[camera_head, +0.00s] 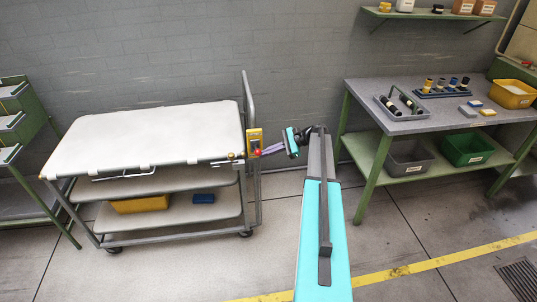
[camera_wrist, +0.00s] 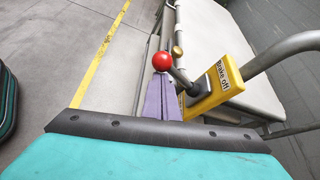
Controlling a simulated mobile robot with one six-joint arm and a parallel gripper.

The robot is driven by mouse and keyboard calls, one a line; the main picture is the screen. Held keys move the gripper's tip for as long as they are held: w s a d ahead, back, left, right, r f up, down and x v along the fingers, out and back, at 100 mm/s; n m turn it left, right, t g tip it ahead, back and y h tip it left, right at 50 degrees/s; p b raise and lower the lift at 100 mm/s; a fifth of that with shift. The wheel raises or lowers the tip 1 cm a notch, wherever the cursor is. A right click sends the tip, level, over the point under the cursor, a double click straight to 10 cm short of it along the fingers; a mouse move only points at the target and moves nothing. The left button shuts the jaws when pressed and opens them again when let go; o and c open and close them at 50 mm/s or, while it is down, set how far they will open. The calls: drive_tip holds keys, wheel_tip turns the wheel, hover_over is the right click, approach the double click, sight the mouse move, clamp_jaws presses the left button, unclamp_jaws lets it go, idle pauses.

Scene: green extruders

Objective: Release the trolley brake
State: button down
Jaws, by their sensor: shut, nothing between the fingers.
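The trolley (camera_head: 140,135) stands left of centre in the head view, with a pale top and lower shelves. A yellow brake plate (camera_head: 254,136) is on its right end; in the wrist view the plate (camera_wrist: 222,84) reads "Brake off". A dark lever (camera_wrist: 183,78) runs from the plate to a red ball knob (camera_wrist: 162,61). The knob (camera_head: 258,153) looks small in the head view. My gripper (camera_head: 265,151) has purple fingers, shut and empty. In the wrist view my gripper (camera_wrist: 162,82) has its fingertips right at the knob; I cannot tell whether they touch it.
A grey handle tube (camera_wrist: 285,48) rises beside the plate. A brass knob (camera_wrist: 177,52) is near the lever. A workbench (camera_head: 430,115) with trays stands right, and a green rack (camera_head: 20,130) left. Floor in front is clear.

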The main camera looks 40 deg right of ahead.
drive_tip(key=shift+w+a+r, duration=0.15)
drive_tip(key=shift+w+r, duration=0.1)
drive_tip(key=shift+r, duration=0.1)
drive_tip(key=shift+a, duration=0.1)
idle(0.3)
drive_tip(key=shift+w, duration=0.1)
wheel_tip(320, 180, down, 4)
drive_tip(key=f+b, duration=0.1)
drive_tip(key=w+b+v, duration=0.1)
drive_tip(key=b+v, duration=0.2)
drive_tip(key=v, duration=0.8)
drive_tip(key=shift+d+r, duration=0.3)
drive_tip(key=shift+d, duration=0.15)
drive_tip(key=shift+w, duration=0.1)
